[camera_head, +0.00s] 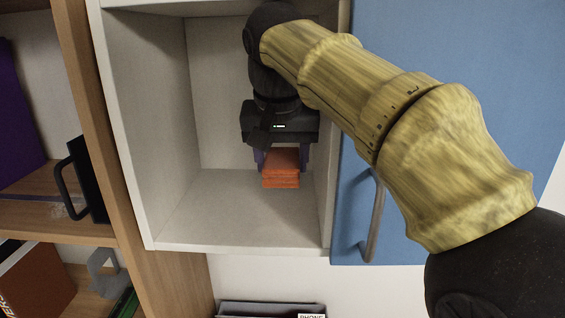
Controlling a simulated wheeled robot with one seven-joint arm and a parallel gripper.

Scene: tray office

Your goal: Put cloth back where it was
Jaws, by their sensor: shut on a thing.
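An orange folded cloth (281,180) is inside the open white cabinet (220,238), towards the right of the compartment. My gripper (284,162) points down over the cloth, with one finger on each side of it, and is shut on it. The cloth is close to the cabinet floor; I cannot tell if it touches it. The back of the cloth is hidden by my gripper.
The blue cabinet door (400,215) with a grey handle (375,222) stands open at the right, behind my arm. The cabinet's left wall (140,130) and the floor left of the cloth are clear. A wooden shelf (90,130) is at the left.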

